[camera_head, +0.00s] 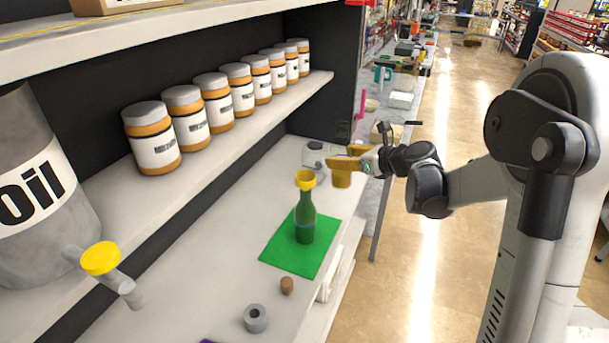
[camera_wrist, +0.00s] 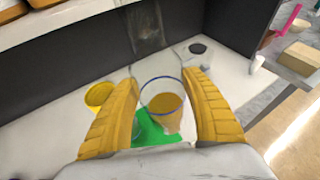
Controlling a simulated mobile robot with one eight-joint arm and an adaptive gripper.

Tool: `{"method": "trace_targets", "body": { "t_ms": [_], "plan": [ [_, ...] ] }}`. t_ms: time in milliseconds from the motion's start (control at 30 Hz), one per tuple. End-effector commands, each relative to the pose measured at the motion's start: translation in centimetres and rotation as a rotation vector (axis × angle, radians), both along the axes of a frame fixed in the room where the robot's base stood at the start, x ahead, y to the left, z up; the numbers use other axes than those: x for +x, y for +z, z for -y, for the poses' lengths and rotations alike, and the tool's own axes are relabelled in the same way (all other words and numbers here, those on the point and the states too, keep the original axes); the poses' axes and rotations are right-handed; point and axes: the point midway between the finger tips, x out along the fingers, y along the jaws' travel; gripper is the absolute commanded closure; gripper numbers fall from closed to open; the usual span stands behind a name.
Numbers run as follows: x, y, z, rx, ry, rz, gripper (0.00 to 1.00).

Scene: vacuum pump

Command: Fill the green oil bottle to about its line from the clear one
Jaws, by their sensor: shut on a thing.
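The green oil bottle (camera_head: 305,222) stands upright on a green mat (camera_head: 285,258) on the counter, with a yellow funnel (camera_head: 305,180) in its neck. The oil level inside it cannot be made out. The funnel also shows in the wrist view (camera_wrist: 98,94), left of my fingers. My gripper (camera_head: 345,165) is beyond and right of the funnel, at about its height. It is shut on the clear container (camera_wrist: 162,98), which has a blue-ringed rim and amber oil inside. In the head view my fingers partly hide this container. No oil stream shows.
A brown cork (camera_head: 287,285) and a grey ring (camera_head: 255,318) lie in front of the mat. A large grey oil drum (camera_head: 40,190) with a yellow-handled tap (camera_head: 101,258) is at left. Several jars (camera_head: 153,150) line the shelf above. A small pale device (camera_head: 314,153) stands behind.

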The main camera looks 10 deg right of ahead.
Motion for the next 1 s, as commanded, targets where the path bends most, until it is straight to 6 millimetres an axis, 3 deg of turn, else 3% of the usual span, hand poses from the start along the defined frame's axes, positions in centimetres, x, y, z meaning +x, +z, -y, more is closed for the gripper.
{"method": "trace_targets", "body": {
  "t_ms": [1000],
  "plan": [
    [-0.13, 0.18, -0.57, -0.489, 0.001, 0.114, 0.85]
  ]
}}
